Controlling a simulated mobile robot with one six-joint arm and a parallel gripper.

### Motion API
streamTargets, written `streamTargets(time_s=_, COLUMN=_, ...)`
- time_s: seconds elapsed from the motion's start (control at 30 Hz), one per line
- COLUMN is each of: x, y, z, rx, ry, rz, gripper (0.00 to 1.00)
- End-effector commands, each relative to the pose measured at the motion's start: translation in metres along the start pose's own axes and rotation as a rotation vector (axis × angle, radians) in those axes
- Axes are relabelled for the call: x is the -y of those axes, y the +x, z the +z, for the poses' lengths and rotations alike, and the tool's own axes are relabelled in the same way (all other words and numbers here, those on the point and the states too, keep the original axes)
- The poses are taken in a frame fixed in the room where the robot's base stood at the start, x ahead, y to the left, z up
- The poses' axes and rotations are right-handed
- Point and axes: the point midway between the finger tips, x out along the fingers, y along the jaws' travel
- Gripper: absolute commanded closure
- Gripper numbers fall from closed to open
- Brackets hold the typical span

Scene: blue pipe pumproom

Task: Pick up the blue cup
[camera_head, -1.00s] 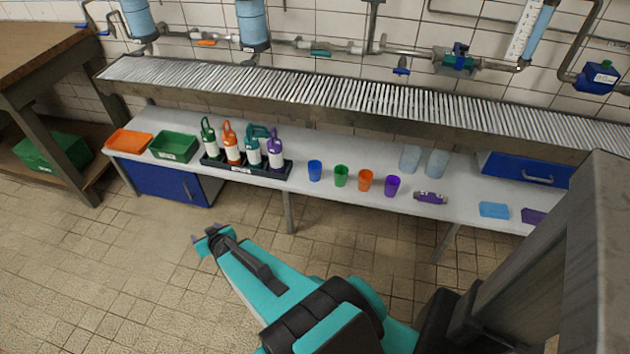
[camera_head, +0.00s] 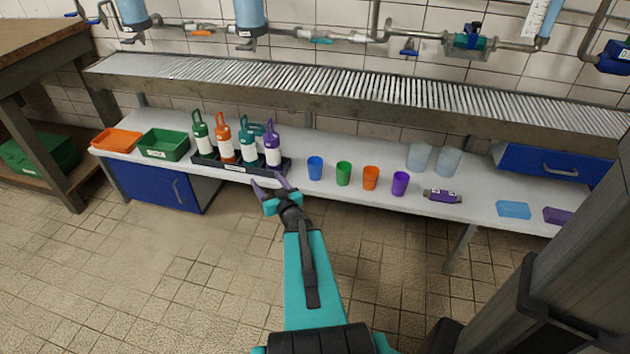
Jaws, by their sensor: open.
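The blue cup (camera_head: 315,167) stands upright on the white bench, at the left end of a row of cups. To its right stand a green cup (camera_head: 343,173), an orange cup (camera_head: 370,178) and a purple cup (camera_head: 400,183). My gripper (camera_head: 271,184) is open and empty, at the front edge of the bench, left of the blue cup and apart from it in the picture. Its fingers point up toward the right end of the black bottle tray. How high it is over the bench is hard to tell.
A black tray (camera_head: 236,174) holds several spray bottles left of the blue cup. A green bin (camera_head: 164,145) and an orange tray (camera_head: 117,140) stand further left. Two clear cups (camera_head: 447,162) are behind the row. A slatted shelf (camera_head: 330,92) runs above the bench.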

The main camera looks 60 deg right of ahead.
Motion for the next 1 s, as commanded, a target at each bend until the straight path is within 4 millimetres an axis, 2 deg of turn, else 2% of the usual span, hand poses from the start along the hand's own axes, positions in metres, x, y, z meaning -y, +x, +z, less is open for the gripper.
streamTargets(time_s=0.03, x=-0.022, y=-0.003, z=0.01, rx=-0.015, ry=-0.004, rz=0.023, gripper=0.37)
streamTargets(time_s=0.3, x=-0.119, y=-0.031, z=0.022, rx=-0.069, ry=-0.026, rz=0.142, gripper=0.37)
streamTargets(time_s=0.5, x=-0.172, y=-0.054, z=0.031, rx=-0.086, ry=-0.033, rz=0.219, gripper=0.37)
streamTargets(time_s=0.7, x=-0.192, y=-0.064, z=0.032, rx=-0.092, ry=-0.035, rz=0.249, gripper=0.37)
streamTargets(time_s=1.0, x=-0.192, y=-0.064, z=0.031, rx=-0.092, ry=-0.035, rz=0.25, gripper=0.37)
